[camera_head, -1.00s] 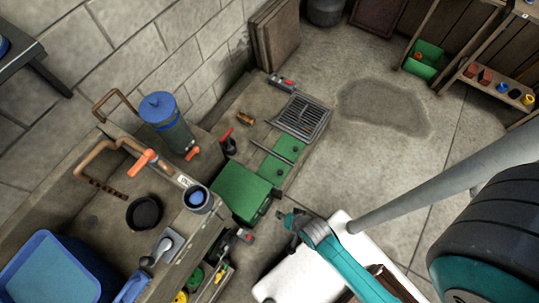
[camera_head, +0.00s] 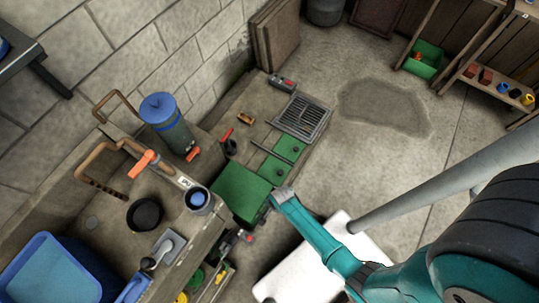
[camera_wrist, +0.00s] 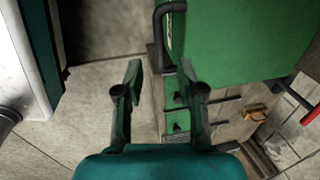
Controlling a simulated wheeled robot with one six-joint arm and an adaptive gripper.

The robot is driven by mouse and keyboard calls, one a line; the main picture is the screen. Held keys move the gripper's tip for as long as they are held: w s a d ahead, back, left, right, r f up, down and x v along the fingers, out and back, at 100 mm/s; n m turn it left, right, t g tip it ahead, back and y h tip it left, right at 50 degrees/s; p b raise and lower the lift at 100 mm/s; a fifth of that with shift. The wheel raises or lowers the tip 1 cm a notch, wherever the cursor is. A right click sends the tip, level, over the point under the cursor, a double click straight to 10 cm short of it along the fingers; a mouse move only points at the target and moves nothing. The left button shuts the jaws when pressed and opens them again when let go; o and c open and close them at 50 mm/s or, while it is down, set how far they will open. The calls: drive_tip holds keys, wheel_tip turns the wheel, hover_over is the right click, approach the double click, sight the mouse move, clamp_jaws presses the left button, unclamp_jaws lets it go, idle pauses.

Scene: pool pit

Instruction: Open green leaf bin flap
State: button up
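The green bin flap (camera_head: 241,190) lies flat and closed on the floor-level unit in the head view, left of my arm's end. In the wrist view the green flap (camera_wrist: 240,40) fills the upper right, with a dark bar handle (camera_wrist: 158,35) along its left edge. My gripper (camera_wrist: 160,75) is open and empty. Its fingers point towards the handle, which lies just beyond and between the tips; I cannot tell whether they touch. In the head view my wrist hides the fingers and the flap's right edge.
A grey grate (camera_head: 303,117) and a narrow green strip (camera_head: 291,149) lie beyond the flap. A blue-lidded canister (camera_head: 167,125) and a pipe with an orange handle stand left. A white surface (camera_head: 300,275) is below my arm.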

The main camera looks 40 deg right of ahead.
drive_tip(key=shift+w+a+f, duration=0.1)
drive_tip(key=shift+w+f, duration=0.05)
drive_tip(key=shift+f, duration=0.8)
drive_tip(key=shift+w+f, duration=0.2)
drive_tip(key=shift+f, duration=0.75)
drive_tip(key=shift+w+a+f, duration=0.1)
drive_tip(key=shift+w+f, duration=0.05)
drive_tip(key=shift+f, duration=0.8)
clamp_jaws()
